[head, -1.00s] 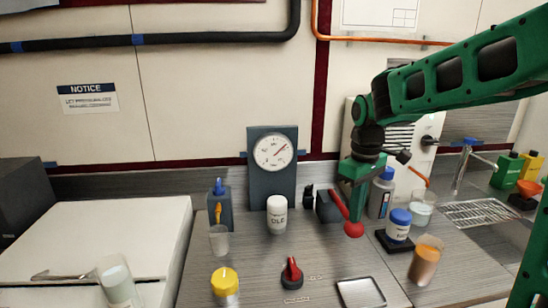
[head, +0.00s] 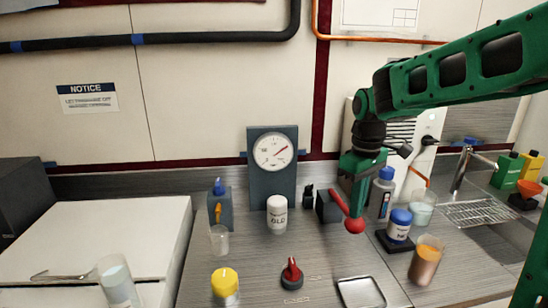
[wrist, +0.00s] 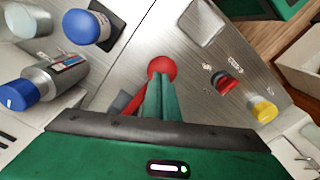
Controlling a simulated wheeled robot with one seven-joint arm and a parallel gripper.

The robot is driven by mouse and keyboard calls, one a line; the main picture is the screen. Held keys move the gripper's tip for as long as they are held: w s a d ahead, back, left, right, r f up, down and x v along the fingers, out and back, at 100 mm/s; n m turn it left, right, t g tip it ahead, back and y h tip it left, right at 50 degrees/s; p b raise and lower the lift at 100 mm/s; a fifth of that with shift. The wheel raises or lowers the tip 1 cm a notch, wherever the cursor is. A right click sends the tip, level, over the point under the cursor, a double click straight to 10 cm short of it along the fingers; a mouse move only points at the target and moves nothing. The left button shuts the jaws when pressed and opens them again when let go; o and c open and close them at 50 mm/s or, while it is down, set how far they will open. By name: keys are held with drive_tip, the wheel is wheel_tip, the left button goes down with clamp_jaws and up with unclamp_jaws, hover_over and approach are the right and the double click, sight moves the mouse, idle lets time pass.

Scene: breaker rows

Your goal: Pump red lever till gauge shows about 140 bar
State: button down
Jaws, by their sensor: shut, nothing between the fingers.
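The red lever has a round red knob (head: 355,226) and reaches out from a dark pump block (head: 327,207) on the bench. The knob also shows in the wrist view (wrist: 162,67), just beyond my fingertips. My gripper (head: 357,210) points down, shut and empty, right at the lever beside the knob. In the wrist view my closed green fingers (wrist: 163,93) overlap the lever's line, so I cannot tell whether they touch it. The round white gauge (head: 275,152) stands on a dark panel behind. Its red needle points to the upper right; the numbers are too small to read.
A blue-capped grey bottle (head: 382,198) and a blue-lidded jar (head: 399,225) stand close right of my gripper. A white bottle (head: 277,213), a red knob on a dark base (head: 291,273) and a metal tray (head: 361,292) are left and in front.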

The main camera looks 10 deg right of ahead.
drive_tip(key=shift+r, duration=1.7)
drive_tip(key=shift+r, duration=2.55)
drive_tip(key=s+d+f+m, duration=0.4)
drive_tip(key=s, duration=0.4)
drive_tip(key=s+d+f+m, duration=0.4)
drive_tip(key=s+f, duration=0.1)
drive_tip(key=s, duration=0.4)
drive_tip(key=s+d+f+m, duration=0.4)
drive_tip(key=s, duration=0.5)
drive_tip(key=shift+s+d+f, duration=0.2)
drive_tip(key=shift+s+f, duration=0.05)
drive_tip(key=shift+f, duration=0.1)
